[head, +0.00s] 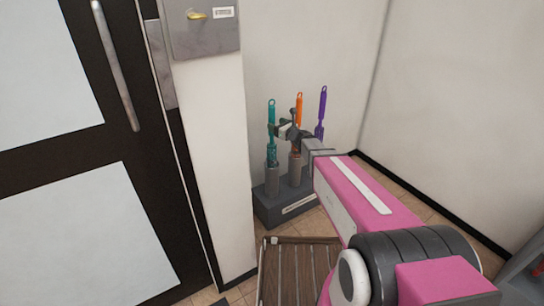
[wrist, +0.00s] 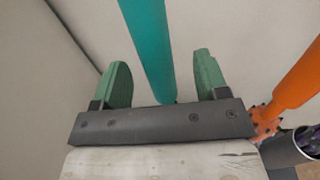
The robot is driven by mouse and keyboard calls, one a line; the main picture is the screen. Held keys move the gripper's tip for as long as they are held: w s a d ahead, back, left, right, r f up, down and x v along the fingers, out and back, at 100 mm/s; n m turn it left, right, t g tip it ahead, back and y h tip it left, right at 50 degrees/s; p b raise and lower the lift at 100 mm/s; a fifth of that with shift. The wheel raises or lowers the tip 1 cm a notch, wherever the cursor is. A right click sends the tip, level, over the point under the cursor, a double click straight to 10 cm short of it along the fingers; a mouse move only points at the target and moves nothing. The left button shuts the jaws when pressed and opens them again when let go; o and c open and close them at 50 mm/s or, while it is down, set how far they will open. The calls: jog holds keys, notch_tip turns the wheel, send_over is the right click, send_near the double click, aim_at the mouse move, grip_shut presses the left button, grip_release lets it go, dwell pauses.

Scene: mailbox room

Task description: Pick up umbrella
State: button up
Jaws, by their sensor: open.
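Three umbrellas stand upright in a dark grey stand (head: 264,211) in the corner: a teal umbrella (head: 272,110), an orange umbrella (head: 299,99) and a purple umbrella (head: 323,104). My gripper (head: 277,131) is at the teal umbrella's upper part in the head view. In the wrist view my gripper (wrist: 160,80) is open, with one green finger on each side of the teal umbrella (wrist: 150,45). Whether either finger touches it, I cannot tell. The orange umbrella (wrist: 295,85) is to the right, outside the fingers. My arm partly hides the orange and purple umbrellas in the head view.
A dark door (head: 140,215) with light panels and a metal handle (head: 117,65) is at the left. A white pillar (head: 210,150) stands between door and stand. A slatted brown bench (head: 285,270) is in front of the stand. White walls close the corner behind.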

jog(key=x, duration=0.5)
jog(key=shift+a+f, duration=0.1)
jog(key=shift+a, duration=0.15)
jog(key=shift+s, duration=0.1)
grip_shut()
